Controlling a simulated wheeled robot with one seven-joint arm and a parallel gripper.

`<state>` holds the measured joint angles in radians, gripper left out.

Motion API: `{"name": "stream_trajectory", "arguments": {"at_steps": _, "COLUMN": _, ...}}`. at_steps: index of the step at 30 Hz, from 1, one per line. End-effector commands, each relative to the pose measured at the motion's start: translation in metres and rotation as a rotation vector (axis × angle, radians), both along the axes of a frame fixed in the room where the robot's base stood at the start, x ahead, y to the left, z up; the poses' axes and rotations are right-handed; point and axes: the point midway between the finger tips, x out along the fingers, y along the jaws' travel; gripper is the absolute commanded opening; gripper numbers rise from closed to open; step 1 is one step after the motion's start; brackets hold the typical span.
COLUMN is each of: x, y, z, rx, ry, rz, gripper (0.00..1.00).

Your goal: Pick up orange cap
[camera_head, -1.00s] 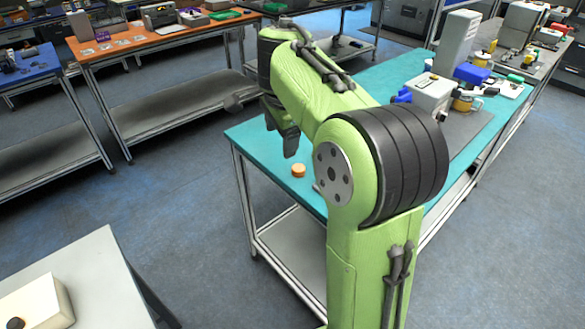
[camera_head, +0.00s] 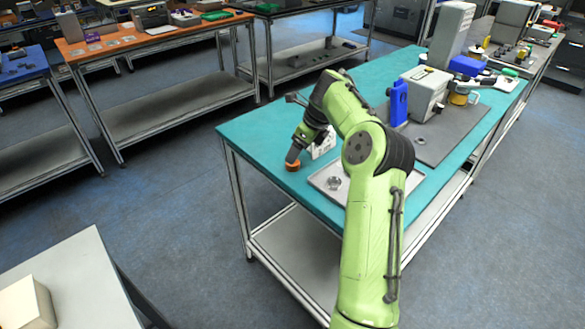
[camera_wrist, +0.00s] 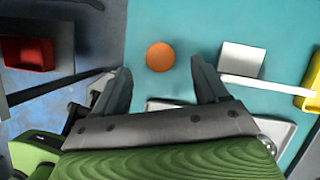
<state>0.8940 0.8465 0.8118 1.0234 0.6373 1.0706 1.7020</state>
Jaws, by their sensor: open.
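The orange cap (camera_head: 292,166) lies on the teal table top near its left front corner. In the wrist view it shows as a round orange disc (camera_wrist: 160,57) on bare teal surface. My gripper (camera_wrist: 160,75) is open, with one finger to each side of the cap and the cap slightly beyond the fingertips. In the head view my gripper (camera_head: 293,155) points down just above the cap and partly hides it. I cannot tell the exact height between them.
A white box (camera_head: 322,147) stands close to the right of the cap; it also shows in the wrist view (camera_wrist: 241,59). A grey tray (camera_head: 322,179) with a metal part lies nearer the front edge. A blue item (camera_head: 398,104) and a machine stand further right.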

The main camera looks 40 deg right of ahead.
Motion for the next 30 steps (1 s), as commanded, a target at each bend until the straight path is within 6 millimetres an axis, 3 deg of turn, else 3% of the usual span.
{"name": "stream_trajectory", "arguments": {"at_steps": 7, "x": 0.013, "y": 0.008, "z": -0.042, "rx": 0.001, "ry": 0.001, "rz": 0.003, "gripper": 0.73}}
{"name": "stream_trajectory", "arguments": {"at_steps": 14, "x": 0.015, "y": 0.008, "z": -0.045, "rx": -0.001, "ry": 0.000, "rz": 0.002, "gripper": 0.73}}
{"name": "stream_trajectory", "arguments": {"at_steps": 26, "x": 0.015, "y": 0.008, "z": -0.045, "rx": -0.002, "ry": 0.000, "rz": 0.001, "gripper": 0.14}}
{"name": "stream_trajectory", "arguments": {"at_steps": 30, "x": 0.015, "y": 0.008, "z": -0.045, "rx": -0.002, "ry": -0.001, "rz": 0.001, "gripper": 0.14}}
